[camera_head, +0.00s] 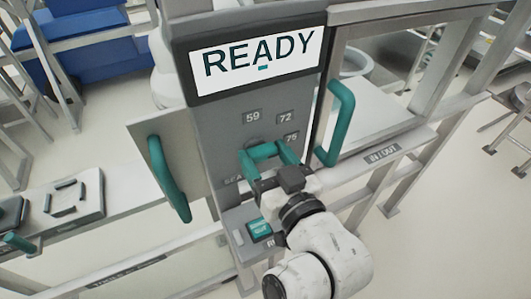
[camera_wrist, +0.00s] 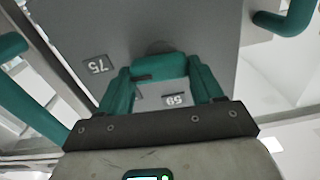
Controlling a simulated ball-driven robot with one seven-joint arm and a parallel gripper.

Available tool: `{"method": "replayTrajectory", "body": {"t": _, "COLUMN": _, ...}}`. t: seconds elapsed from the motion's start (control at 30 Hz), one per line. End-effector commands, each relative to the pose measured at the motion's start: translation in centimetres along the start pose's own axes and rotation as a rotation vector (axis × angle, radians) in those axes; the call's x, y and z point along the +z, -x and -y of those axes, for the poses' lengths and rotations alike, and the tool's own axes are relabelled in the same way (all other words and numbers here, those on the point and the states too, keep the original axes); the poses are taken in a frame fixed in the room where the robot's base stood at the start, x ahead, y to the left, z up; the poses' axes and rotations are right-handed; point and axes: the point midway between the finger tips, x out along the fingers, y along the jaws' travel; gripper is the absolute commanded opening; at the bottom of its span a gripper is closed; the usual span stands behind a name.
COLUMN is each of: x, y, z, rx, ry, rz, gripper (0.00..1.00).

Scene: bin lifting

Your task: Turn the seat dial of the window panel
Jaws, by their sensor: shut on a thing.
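The window panel (camera_head: 220,125) is a grey upright face with a screen reading READY (camera_head: 258,62). Its seat dial (camera_wrist: 160,68) shows in the wrist view as a teal piece between my fingers. The number labels 59 (camera_head: 252,117), 72 (camera_head: 286,118) and 75 (camera_head: 291,138) sit around it. My gripper (camera_head: 268,152) has teal fingers and is shut on the dial, in front of the panel's middle. In the wrist view my gripper (camera_wrist: 163,85) flanks the dial on both sides. The dial's pointer direction is hard to tell, and the lettering below is partly hidden.
A teal handle (camera_head: 168,178) stands left of the panel and another teal handle (camera_head: 338,122) stands right of it. A teal button (camera_head: 259,229) is on the ledge below. A counter with an IN/OUT sign (camera_head: 383,153) extends to the right.

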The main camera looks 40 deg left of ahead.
Motion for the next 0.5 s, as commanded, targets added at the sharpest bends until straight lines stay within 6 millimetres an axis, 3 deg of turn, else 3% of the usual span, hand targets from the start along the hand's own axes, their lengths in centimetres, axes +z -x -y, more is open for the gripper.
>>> {"method": "replayTrajectory", "body": {"t": 0.5, "x": -0.06, "y": 0.0, "z": -0.12, "rx": 0.001, "ry": -0.115, "rz": -0.003, "gripper": 0.35}}
